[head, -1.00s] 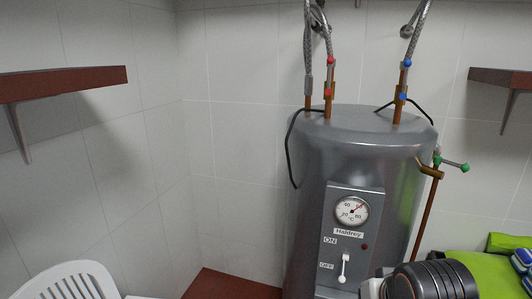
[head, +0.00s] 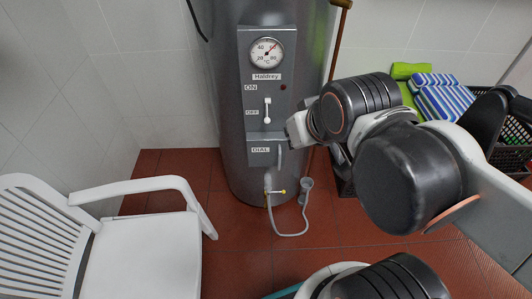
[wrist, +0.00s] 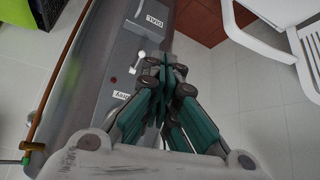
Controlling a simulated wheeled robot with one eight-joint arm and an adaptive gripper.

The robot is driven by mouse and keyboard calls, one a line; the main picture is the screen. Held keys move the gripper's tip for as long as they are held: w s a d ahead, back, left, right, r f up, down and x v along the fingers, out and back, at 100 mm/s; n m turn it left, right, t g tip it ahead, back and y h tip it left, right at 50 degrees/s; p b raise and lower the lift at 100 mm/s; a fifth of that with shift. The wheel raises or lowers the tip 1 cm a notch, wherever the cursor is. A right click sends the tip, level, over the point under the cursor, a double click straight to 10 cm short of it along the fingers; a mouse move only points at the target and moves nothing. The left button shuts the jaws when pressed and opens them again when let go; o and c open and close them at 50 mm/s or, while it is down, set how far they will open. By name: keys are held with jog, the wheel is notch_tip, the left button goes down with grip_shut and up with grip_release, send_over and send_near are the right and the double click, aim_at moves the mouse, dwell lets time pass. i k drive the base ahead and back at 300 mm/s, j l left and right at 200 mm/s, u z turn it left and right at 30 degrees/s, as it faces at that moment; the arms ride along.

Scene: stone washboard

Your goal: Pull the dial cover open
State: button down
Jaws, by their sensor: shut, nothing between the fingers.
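The grey dial cover (head: 265,158), labelled DIAL, is low on the front of the water heater (head: 228,120) in the head view, with an upright handle (head: 280,157) at its right. It appears closed. The DIAL label (wrist: 156,21) shows upside down in the wrist view. Contact with the cover does not show.
The white lever switch (head: 267,111) and thermometer (head: 266,53) are above the cover. A hose (head: 300,222) hangs below the heater. A white chair (head: 150,250) stands left, a basket (head: 514,131) with towels right. Red floor lies open between chair and heater.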

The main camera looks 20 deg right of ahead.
aim_at(264, 149)
jog(key=k+j+z, duration=0.3)
jog(key=k+j, duration=0.25)
jog(key=j, duration=0.3)
jog(key=k+j+z, duration=0.3)
jog(key=k+j, duration=0.35)
jog(key=j, duration=0.05)
